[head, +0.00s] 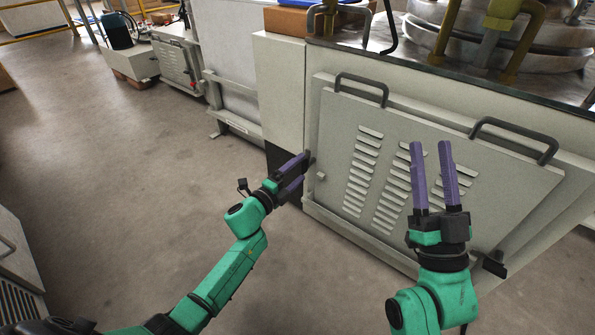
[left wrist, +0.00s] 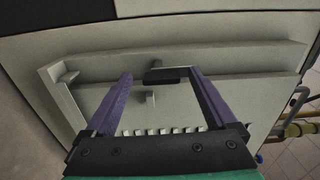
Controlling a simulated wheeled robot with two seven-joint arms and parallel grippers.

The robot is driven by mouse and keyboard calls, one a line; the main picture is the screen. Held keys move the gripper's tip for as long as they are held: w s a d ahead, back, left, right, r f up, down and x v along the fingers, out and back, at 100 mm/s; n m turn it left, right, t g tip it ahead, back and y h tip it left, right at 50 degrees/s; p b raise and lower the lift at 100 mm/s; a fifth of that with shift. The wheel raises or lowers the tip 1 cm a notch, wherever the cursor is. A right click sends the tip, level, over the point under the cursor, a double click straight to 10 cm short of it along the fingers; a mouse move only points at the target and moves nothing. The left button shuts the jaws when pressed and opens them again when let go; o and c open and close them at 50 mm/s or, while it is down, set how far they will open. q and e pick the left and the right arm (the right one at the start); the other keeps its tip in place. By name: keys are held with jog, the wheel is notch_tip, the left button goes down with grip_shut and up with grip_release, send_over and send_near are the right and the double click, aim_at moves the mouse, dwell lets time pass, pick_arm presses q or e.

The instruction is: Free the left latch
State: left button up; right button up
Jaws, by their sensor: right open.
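The left latch (head: 309,158) is a small dark piece at the left edge of the louvred grey panel (head: 400,125). In the left wrist view the dark latch (left wrist: 170,75) shows between my finger tips, nearer the right finger. My left gripper (head: 304,168) is at the panel's left edge, beside the latch. Its purple fingers (left wrist: 161,76) are apart, with no clear contact on the latch. My right gripper (head: 431,146) is open and empty, pointing up in front of the panel's louvres. A second dark latch (head: 495,265) shows at the panel's lower right.
The panel has two dark handles (head: 361,86) (head: 514,135) along its top edge. A small pale stub (head: 322,176) sits beside the left latch. Machine parts (head: 500,40) stand on top. The floor (head: 130,170) to the left is clear.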

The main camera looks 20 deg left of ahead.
pick_arm(q)
jog(key=shift+s, duration=0.15)
pick_arm(e)
notch_tip(320, 180, down, 20)
jog(key=s+a+m+g+h+p, duration=0.1)
jog(key=a+m+g+h+p, duration=0.15)
jog(key=g, duration=0.35)
pick_arm(q)
jog(key=p+v, duration=0.2)
jog(key=v, duration=1.2)
jog(key=shift+s, duration=0.15)
pick_arm(e)
jog(key=s+f+g+h, duration=0.1)
jog(key=s+f+g, duration=0.5)
jog(key=s+f, duration=0.5)
jog(key=shift+a+f, duration=0.35)
jog(key=shift+f, duration=1.5)
